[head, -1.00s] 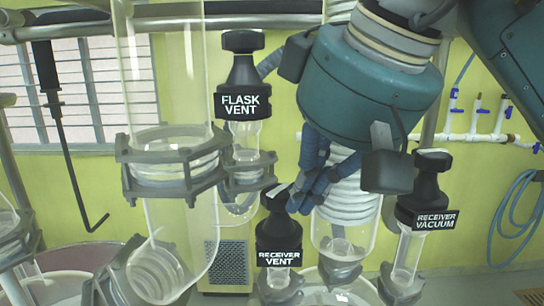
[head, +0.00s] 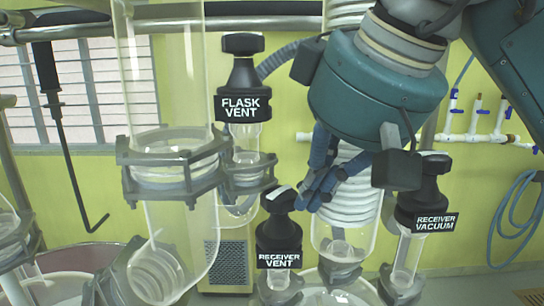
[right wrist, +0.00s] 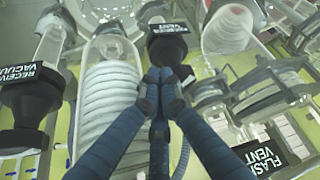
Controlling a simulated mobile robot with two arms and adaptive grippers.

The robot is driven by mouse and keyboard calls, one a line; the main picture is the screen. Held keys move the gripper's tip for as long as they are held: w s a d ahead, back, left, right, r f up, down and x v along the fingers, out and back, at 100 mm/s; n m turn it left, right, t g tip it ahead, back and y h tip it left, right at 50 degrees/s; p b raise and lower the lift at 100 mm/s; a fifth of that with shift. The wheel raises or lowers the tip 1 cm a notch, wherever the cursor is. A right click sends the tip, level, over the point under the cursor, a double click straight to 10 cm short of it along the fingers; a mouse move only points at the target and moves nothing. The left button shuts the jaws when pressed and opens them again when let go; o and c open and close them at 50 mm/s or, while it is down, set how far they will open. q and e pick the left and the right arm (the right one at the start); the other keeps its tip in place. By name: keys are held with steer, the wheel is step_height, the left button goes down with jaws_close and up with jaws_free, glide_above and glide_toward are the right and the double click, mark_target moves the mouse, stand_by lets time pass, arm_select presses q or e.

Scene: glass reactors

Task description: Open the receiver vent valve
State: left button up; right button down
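The receiver vent valve (head: 278,232) is a black knob with a white-lettered label, upright on a glass neck at lower middle of the head view. A pale stripe marks its top. In the right wrist view its black knob (right wrist: 168,52) is just beyond my fingertips. My right gripper (head: 312,192) has its blue fingers drawn together just right of the knob's top; whether they touch it I cannot tell. In the right wrist view my right gripper (right wrist: 160,78) shows its fingertips meeting, with nothing visible between them. My left gripper is not in view.
The flask vent valve (head: 240,95) stands left and higher. The receiver vacuum valve (head: 427,205) is to the right. A large glass column (head: 180,235) stands at left, and a coiled glass condenser (head: 350,205) is close behind my right gripper.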

steer(key=shift+d, duration=0.1)
step_height(320, 180, up, 6)
steer(key=shift+s+d, duration=0.2)
steer(key=shift+s, duration=0.1)
stand_by(0.5)
